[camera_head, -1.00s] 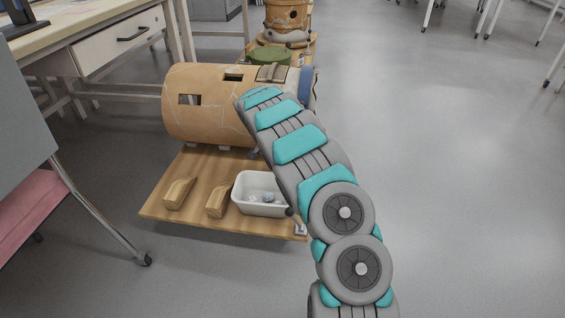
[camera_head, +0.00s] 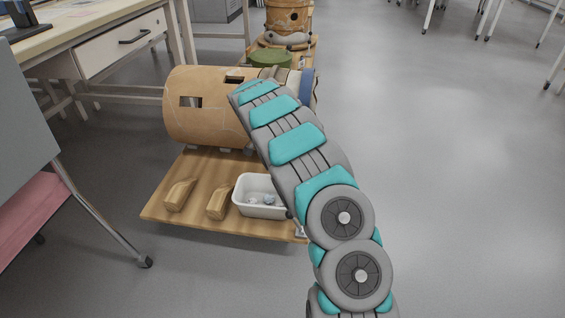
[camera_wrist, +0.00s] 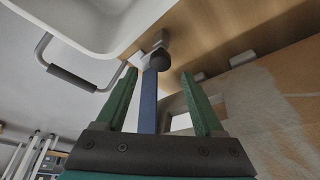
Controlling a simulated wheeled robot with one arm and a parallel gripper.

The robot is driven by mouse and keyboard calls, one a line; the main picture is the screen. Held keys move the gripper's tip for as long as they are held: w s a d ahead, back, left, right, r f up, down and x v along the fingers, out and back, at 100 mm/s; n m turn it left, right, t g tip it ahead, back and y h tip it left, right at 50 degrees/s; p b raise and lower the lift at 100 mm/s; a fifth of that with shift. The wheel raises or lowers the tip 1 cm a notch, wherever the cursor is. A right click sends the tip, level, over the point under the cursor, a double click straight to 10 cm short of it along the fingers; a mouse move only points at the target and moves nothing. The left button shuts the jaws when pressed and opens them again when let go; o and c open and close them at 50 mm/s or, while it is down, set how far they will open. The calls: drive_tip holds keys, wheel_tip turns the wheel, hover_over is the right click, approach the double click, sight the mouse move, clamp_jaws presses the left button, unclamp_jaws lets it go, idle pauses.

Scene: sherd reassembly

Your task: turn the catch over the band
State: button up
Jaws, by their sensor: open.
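In the wrist view, my gripper (camera_wrist: 159,73) is open, its two green fingers apart and pointing at the board. A blue band (camera_wrist: 148,104) shows as a narrow strip between the fingers. At its far end is a dark round knob (camera_wrist: 160,60) by a small pale metal bracket (camera_wrist: 160,40), which looks like the catch. I cannot tell whether the knob lies over the band or beyond it, or whether the fingers touch it. My arm hides the gripper there.
The vessel rests over a wooden board (camera_head: 165,208) with two wooden wedges (camera_head: 179,194) (camera_head: 219,202) and a white bin (camera_head: 262,210) holding small pieces. A metal handle (camera_wrist: 68,78) shows beside the bin in the wrist view.

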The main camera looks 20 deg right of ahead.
drive_tip(key=v, duration=0.3)
drive_tip(key=shift+a+r, duration=0.1)
drive_tip(key=shift+r, duration=0.25)
drive_tip(key=shift+s, duration=0.1)
